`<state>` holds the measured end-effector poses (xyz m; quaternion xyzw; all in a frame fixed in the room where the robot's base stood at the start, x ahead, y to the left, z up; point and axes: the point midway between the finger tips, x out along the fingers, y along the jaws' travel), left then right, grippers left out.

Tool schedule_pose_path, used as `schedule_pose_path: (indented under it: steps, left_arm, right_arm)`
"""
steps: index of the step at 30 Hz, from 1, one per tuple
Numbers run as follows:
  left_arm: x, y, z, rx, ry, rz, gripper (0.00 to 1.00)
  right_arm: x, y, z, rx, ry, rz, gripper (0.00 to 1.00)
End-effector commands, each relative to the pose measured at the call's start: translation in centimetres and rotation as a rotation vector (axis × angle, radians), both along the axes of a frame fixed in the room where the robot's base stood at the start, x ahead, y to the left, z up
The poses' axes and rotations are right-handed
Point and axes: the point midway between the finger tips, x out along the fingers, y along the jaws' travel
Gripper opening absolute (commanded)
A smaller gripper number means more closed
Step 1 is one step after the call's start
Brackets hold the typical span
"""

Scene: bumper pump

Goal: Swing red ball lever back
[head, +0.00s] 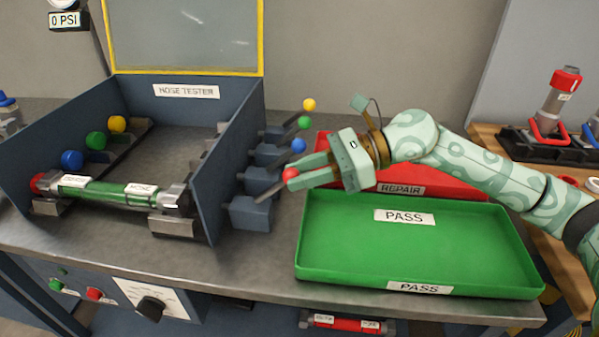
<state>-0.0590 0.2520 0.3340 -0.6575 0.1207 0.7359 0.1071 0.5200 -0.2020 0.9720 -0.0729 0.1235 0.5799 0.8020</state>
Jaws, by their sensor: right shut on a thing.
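The red ball lever (290,175) is the nearest of several ball-topped levers on the right side of the hose tester (235,150). Its shaft slants up to the right from a blue-grey block. My right gripper (295,176) comes in from the right with its fingers pointing left and is shut on the red ball, which shows between the fingertips. A green hose (108,191) with metal end fittings lies across the front of the tester, beside a red knob at its left end. My left gripper is not in view.
Blue (298,146), green (305,122) and yellow (309,104) ball levers stand behind the red one. A green PASS tray (420,245) lies in front of and below my right arm, with a red REPAIR tray (450,180) behind it. The tester's yellow-framed clear lid is raised.

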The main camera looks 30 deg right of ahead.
Motion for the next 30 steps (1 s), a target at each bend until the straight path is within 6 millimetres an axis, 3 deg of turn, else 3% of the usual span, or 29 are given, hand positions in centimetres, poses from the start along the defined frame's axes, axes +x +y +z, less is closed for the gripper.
schedule_pose_path:
  steps: [10,11,13,25,30]
  left_arm:
    - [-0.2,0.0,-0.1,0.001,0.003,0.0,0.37]
    - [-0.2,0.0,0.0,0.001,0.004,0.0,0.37]
    - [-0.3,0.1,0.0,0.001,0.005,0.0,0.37]
    - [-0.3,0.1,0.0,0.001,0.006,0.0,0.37]
    - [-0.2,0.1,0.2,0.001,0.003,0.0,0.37]
  right_arm:
    - [-0.1,0.0,-0.7,-0.008,0.014,0.002,0.0]
    - [-0.1,0.0,-0.7,-0.008,0.014,0.002,0.29]
    - [-0.1,0.0,-0.7,-0.008,0.014,0.002,0.48]
    - [-0.1,0.0,-0.3,-0.004,0.007,0.002,0.48]
    - [-0.5,-1.6,0.1,-0.006,0.009,-0.003,0.48]
